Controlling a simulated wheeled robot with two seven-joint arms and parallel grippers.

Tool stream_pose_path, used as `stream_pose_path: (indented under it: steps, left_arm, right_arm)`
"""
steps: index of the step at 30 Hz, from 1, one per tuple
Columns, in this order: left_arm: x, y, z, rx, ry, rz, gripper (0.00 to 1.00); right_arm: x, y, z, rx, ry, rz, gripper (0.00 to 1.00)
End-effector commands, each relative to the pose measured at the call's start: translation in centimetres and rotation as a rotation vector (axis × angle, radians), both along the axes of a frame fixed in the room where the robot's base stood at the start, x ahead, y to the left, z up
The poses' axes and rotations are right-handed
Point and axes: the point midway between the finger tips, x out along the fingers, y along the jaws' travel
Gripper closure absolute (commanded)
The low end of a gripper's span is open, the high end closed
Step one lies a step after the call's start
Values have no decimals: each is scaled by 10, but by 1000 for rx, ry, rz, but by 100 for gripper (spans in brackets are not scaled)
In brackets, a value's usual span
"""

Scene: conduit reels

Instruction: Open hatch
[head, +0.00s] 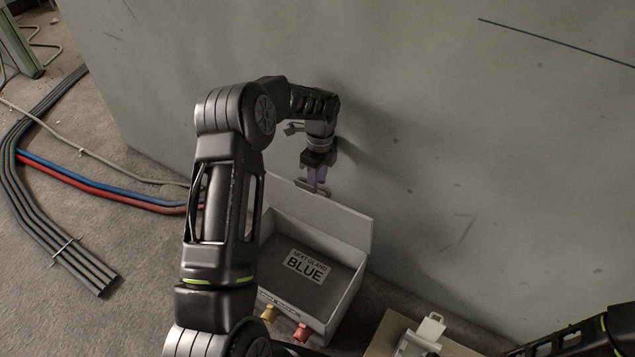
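The hatch (345,224) is a pale grey panel standing raised along the back of an open grey box (348,302), close to the wall. A small grey handle (313,191) shows at its upper edge. My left gripper (317,184) points down at this handle, and its purple fingers look close together around it. The fingertips are small in view. Inside the box lies a label (304,265) reading "NEXT GLAND BLUE". My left forearm hides the box's left side. Part of my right arm shows at the bottom right, but its gripper is not in view.
A yellow gland (269,314) and a red gland (302,333) stick out at the box's front. A white fitting (425,334) sits on a brown board at right. Grey conduits (38,190) and blue and red conduits (120,193) lie on the left floor. A large green-grey wall (480,150) stands behind.

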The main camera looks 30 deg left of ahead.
Motion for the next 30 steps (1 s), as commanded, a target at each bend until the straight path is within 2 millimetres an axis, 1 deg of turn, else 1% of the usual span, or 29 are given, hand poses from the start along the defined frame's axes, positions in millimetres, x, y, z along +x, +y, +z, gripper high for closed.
stream_pose_path:
  steps: [1,5,9,12,15,19,30]
  left_arm:
    - [1,0,9,0,-2,0,66]
    - [1,0,31,0,-2,0,66]
    - [0,0,58,0,-1,0,66]
    - [0,0,74,0,0,0,66]
    - [0,-1,85,0,-1,-1,66]
    - [0,-1,90,-1,2,-1,66]
    - [0,-1,89,-1,2,-1,66]
  right_arm:
    - [0,0,3,0,0,0,64]
    - [0,0,8,0,0,1,64]
    - [0,0,13,0,0,1,64]
    - [0,0,16,0,0,1,64]
    - [0,0,17,0,-1,2,64]
    - [0,0,17,0,-1,2,64]
    - [0,0,17,0,-1,2,64]
